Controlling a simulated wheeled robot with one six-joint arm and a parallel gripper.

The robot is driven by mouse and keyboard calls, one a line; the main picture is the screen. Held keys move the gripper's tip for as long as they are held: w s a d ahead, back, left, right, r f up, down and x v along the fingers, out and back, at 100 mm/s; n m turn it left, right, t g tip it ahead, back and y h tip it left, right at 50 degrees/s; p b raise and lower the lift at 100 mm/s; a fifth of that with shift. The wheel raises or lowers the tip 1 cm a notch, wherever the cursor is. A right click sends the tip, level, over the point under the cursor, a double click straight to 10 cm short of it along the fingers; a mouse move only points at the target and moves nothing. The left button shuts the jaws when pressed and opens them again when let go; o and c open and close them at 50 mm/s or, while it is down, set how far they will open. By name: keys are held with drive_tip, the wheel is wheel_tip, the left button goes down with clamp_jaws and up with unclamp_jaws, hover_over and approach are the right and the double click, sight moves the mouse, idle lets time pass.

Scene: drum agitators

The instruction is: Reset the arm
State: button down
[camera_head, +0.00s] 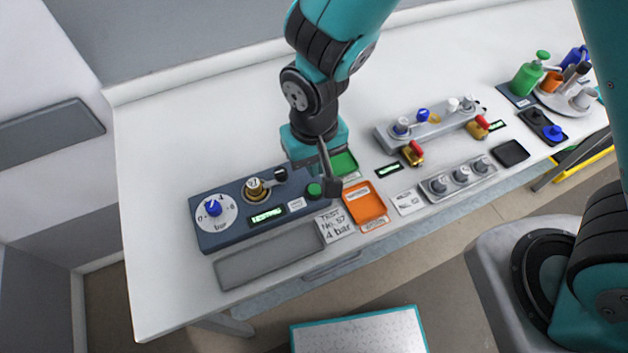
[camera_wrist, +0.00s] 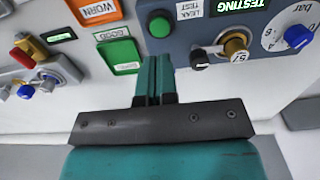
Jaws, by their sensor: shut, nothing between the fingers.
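My gripper (camera_wrist: 155,62) shows in the wrist view with its two teal fingers together and nothing between them. The fingertips appear just below the green round button (camera_wrist: 160,24) on the blue-grey test panel (camera_wrist: 199,42). In the head view my arm reaches down from the top to the right end of this panel (camera_head: 225,239). My wrist hides part of that area, and the fingertips are not clear there. The green button (camera_head: 314,190) shows beside my wrist. I cannot tell whether the fingers touch anything.
The panel carries a blue knob (camera_head: 213,207), a brass fitting (camera_head: 254,188) and a display reading TESTING (camera_head: 267,216). Green (camera_head: 344,163) and orange (camera_head: 365,203) trays lie right of it. A grey valve block (camera_head: 430,127) stands farther right. The table's left part is clear.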

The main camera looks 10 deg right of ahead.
idle(0.4)
drive_tip(key=s+d+r+n+y+b, duration=0.2)
drive_tip(key=s+d+r, duration=0.3)
drive_tip(key=r, duration=0.4)
drive_tip(key=s+d+r+n+y+b, duration=0.2)
drive_tip(key=s+d+r, duration=0.3)
drive_tip(key=r, duration=0.4)
drive_tip(key=shift+s, duration=0.2)
drive_tip(key=shift+a+r, duration=0.1)
idle(3.2)
